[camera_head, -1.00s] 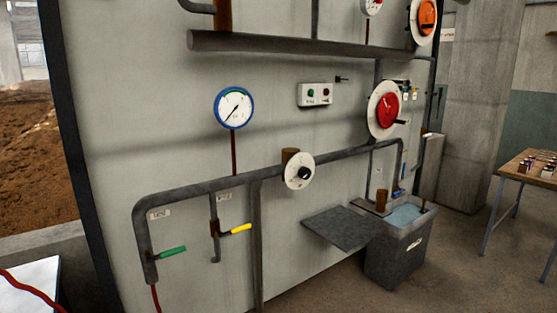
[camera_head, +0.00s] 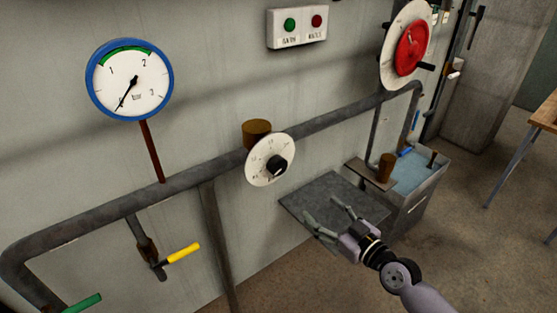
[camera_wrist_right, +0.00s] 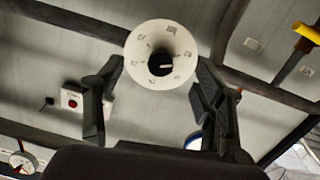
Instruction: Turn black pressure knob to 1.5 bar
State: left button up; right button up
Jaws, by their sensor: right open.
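The black pressure knob (camera_head: 278,166) sits at the centre of a white round dial (camera_head: 259,161) on the grey pipe. In the right wrist view the knob (camera_wrist_right: 160,64) and its dial (camera_wrist_right: 143,47) show beyond and between my fingers. My right gripper (camera_head: 325,214) is open and empty, below and to the right of the knob, apart from it. Its fingers also show in the right wrist view (camera_wrist_right: 152,92). The blue-rimmed pressure gauge (camera_head: 130,79) is marked 1, 2 and 3 bar; its needle points to the lower left, near the scale's low end. My left gripper is out of view.
A yellow lever (camera_head: 183,254) and a green lever (camera_head: 83,303) are at the lower left. A red wheel (camera_head: 411,48) is at the upper right. A dark flat plate (camera_head: 311,197) and a water basin (camera_head: 417,180) stand near my right gripper. A button box (camera_head: 298,27) is above.

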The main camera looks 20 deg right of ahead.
send_near(281, 170)
jog(key=shift+n+t+y, duration=0.3)
jog(key=shift+y, duration=0.1)
jog(key=p+x, duration=0.1)
jog(key=x, duration=0.2)
jog(key=p+x, duration=0.1)
jog(key=x, duration=0.2)
jog(key=p+x, duration=0.1)
jog(key=x, duration=0.2)
jog(key=shift+w+d+f, duration=0.1)
jog(key=shift+w+f, duration=0.25)
jog(key=shift+x, duration=0.8)
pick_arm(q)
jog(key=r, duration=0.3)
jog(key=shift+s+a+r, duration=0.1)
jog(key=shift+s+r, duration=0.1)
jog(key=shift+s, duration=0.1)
pick_arm(e)
jog(key=shift+s, duration=0.1)
jog(key=c, duration=1.2)
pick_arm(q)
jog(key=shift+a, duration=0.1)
pick_arm(e)
jog(key=shift+o, duration=0.2)
